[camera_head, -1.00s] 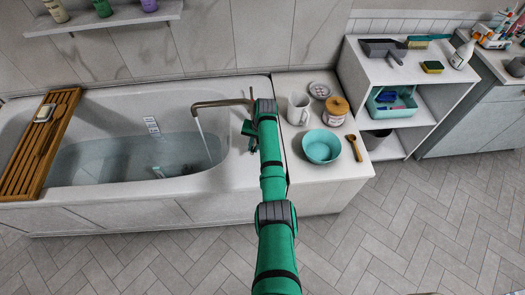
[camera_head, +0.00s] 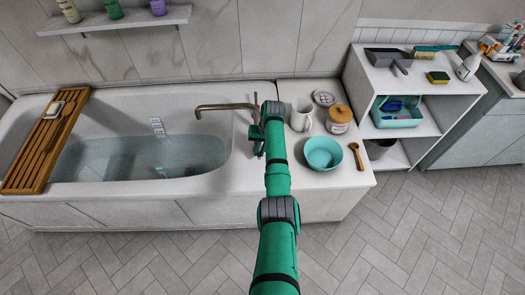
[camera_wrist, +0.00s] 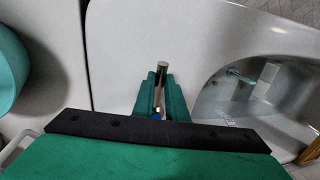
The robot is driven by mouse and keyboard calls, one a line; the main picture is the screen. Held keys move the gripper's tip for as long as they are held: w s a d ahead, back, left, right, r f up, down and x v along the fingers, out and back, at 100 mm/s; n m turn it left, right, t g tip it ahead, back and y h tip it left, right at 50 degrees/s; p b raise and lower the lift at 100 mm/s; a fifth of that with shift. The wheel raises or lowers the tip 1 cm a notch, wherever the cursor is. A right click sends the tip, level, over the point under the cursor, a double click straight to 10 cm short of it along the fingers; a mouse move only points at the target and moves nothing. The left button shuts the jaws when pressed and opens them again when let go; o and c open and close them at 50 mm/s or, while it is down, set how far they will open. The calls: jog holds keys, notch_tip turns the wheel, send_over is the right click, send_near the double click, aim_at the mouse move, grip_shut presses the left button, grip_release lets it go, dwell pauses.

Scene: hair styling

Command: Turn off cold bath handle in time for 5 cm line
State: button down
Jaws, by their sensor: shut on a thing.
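The white bathtub (camera_head: 215,182) holds clear, shallow water (camera_head: 130,157). A small white level marker (camera_head: 157,127) stands on its inner back wall; its lines are too small to read. The bronze spout (camera_head: 225,107) reaches over the tub from the right, and no stream falls from it. My gripper (camera_head: 258,140) is at the tub's right end, beside the spout base. In the wrist view my gripper (camera_wrist: 160,95) is shut on a metal handle (camera_wrist: 162,70), whose tip sticks out beyond the fingers. My arm hides much of the handle in the head view.
Right of my arm, the ledge bears a white pitcher (camera_head: 301,115), a wooden-lidded jar (camera_head: 339,120), a teal bowl (camera_head: 323,153) and a wooden spoon (camera_head: 357,157). A wooden bath tray (camera_head: 45,142) spans the tub's left end. The floor in front is clear.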

jog(key=shift+w+d+r, duration=0.1)
jog(key=shift+r, duration=0.05)
jog(key=c, duration=1.8)
grip_release()
jog(key=shift+o, duration=0.2)
notch_tip(320, 180, up, 10)
jog(key=d, duration=0.2)
jog(key=shift+s+r, duration=0.2)
jog(key=shift+r, duration=0.05)
jog(key=shift+w, duration=0.1)
